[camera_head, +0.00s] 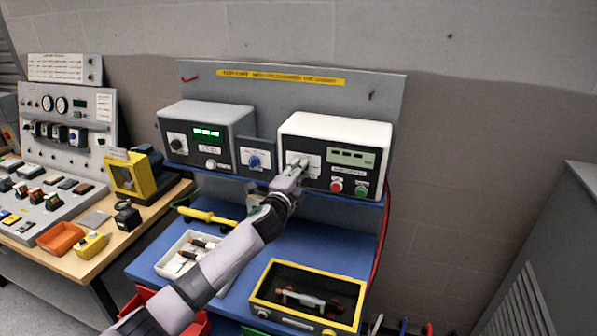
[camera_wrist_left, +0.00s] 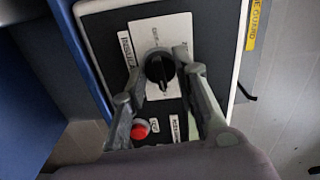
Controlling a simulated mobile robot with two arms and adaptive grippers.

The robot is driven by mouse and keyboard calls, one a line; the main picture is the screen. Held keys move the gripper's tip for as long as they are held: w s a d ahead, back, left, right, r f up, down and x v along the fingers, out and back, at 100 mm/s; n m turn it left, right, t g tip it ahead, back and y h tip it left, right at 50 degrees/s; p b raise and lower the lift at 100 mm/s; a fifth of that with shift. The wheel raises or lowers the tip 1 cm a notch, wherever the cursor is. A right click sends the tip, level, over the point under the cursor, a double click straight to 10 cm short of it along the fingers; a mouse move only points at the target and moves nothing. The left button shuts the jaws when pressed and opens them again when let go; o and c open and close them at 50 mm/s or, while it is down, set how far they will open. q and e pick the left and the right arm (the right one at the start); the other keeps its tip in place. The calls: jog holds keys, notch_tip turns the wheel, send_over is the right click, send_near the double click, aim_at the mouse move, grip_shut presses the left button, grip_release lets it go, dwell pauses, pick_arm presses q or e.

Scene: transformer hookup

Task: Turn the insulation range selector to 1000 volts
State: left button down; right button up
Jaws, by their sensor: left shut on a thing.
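The insulation tester (camera_head: 335,133) is a white-framed box with a dark front on the upper blue shelf. Its range selector is a black round knob (camera_wrist_left: 158,68) on a white plate (camera_wrist_left: 172,32) in the left wrist view. My left gripper (camera_head: 297,165) reaches the plate from the front, with one finger on each side of the knob, and is shut on it. The plate's lettering is too small to read, so I cannot tell the setting. In the head view the fingers hide the knob. My right gripper is not in view.
A red button (camera_head: 336,186) and a green button (camera_head: 361,190) sit right of the gripper, below a display (camera_head: 351,156). A blue-knob switch (camera_head: 254,161) and a grey meter box (camera_head: 206,135) stand to the left. A yellow-rimmed case (camera_head: 262,300) and white tray (camera_head: 168,266) lie below.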

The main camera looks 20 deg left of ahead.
pick_arm(q)
jog(key=shift+m, duration=0.6)
jog(key=c, duration=1.2)
grip_release()
jog(key=shift+c, duration=0.2)
jog(key=s, duration=1.2)
jog(key=shift+a, duration=0.2)
